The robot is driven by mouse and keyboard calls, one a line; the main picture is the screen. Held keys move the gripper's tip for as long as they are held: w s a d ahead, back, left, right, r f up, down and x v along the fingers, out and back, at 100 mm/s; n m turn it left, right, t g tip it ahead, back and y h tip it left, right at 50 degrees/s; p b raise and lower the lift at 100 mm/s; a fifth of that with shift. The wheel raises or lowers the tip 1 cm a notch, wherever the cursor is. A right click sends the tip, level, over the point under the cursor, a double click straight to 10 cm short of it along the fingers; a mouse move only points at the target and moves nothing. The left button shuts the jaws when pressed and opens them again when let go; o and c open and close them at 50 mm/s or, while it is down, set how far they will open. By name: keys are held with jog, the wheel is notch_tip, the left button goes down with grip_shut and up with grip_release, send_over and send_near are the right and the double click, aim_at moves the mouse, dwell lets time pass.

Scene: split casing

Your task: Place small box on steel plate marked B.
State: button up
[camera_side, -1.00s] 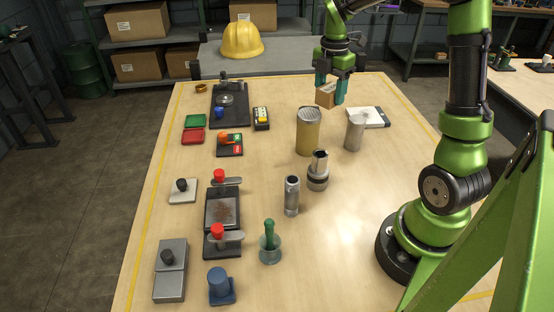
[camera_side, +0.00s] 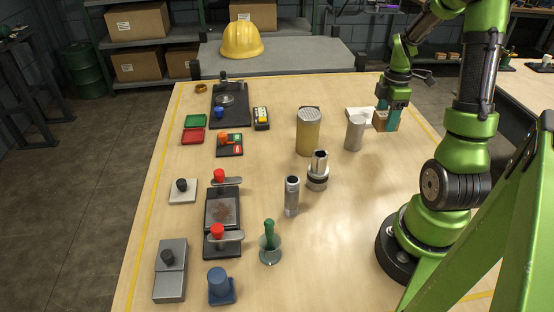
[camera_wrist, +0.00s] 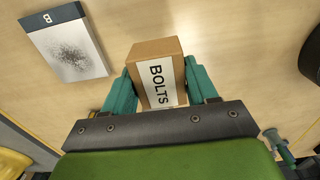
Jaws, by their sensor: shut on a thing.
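The small box (camera_wrist: 156,72) is brown cardboard with a white label reading BOLTS. My gripper (camera_wrist: 160,88) is shut on it, one teal finger on each side. In the side view the box (camera_side: 380,121) shows beside my gripper (camera_side: 388,117), at the right of the table, seemingly above the surface. The steel plate marked B (camera_wrist: 68,48) lies flat at the upper left of the wrist view, apart from the box, with a dark speckled patch on it. In the side view the plate (camera_side: 356,113) is partly hidden behind a metal cylinder and the box.
A grey metal cylinder (camera_side: 354,134) stands just in front of the plate, with a tan canister (camera_side: 308,133) to its left. Several tools and fixtures fill the left half.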

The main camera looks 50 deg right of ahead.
jog(key=shift+w+d+f, duration=0.1)
jog(key=shift+d+f, duration=0.1)
jog(key=shift+f, duration=0.25)
send_over(368, 115)
jog(key=shift+d+f, duration=0.1)
jog(key=shift+f, duration=0.7)
jog(key=shift+w+f, duration=0.1)
jog(key=shift+f, duration=1.6)
jog(key=shift+f, duration=0.15)
jog(key=o, duration=1.2)
